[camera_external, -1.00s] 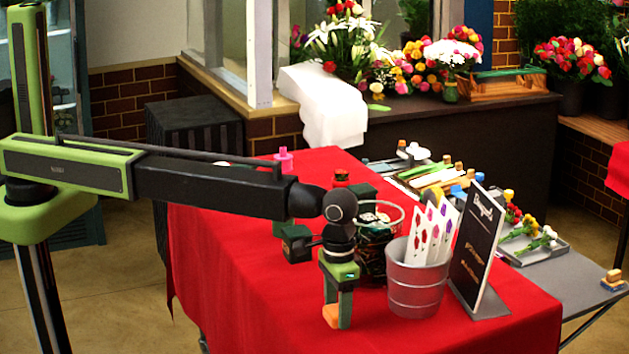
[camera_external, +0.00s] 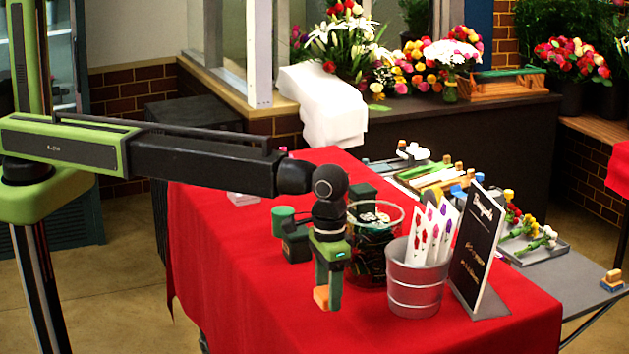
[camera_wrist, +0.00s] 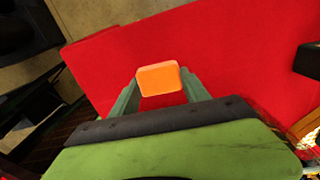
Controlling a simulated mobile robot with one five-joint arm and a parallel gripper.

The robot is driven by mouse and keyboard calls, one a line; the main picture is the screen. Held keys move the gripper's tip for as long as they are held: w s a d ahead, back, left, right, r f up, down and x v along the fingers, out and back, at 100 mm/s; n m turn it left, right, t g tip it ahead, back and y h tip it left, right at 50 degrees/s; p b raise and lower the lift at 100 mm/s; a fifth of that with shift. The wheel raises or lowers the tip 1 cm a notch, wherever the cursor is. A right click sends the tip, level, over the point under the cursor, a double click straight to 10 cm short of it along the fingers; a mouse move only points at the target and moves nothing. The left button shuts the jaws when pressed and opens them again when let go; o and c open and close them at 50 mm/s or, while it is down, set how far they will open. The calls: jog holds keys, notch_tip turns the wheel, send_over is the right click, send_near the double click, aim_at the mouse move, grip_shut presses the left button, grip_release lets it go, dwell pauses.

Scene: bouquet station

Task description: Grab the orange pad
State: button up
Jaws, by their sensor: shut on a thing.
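The orange pad (camera_wrist: 159,78) is a small block with rounded corners. In the wrist view it sits between the two fingers of my gripper (camera_wrist: 161,88), one finger on each side of it. In the external view the orange pad (camera_external: 321,297) shows at the lower end of my gripper (camera_external: 328,292), above the red tablecloth. My gripper points down and is shut on the pad. I cannot tell exactly how far the pad is above the cloth.
A metal bucket (camera_external: 416,287) with flower cards stands right of my gripper. A glass jar (camera_external: 372,262) of dark pieces is just behind it, and a black sign (camera_external: 474,243) is farther right. Dark green boxes (camera_external: 297,240) stand behind. The red table (camera_external: 240,290) is clear at front left.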

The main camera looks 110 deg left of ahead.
jog(key=s+d+r+p, duration=0.4)
jog(key=d+r, duration=0.1)
jog(key=d, duration=0.3)
jog(key=shift+s+r, duration=0.2)
jog(key=shift+s, duration=0.15)
jog(key=shift+a, duration=0.1)
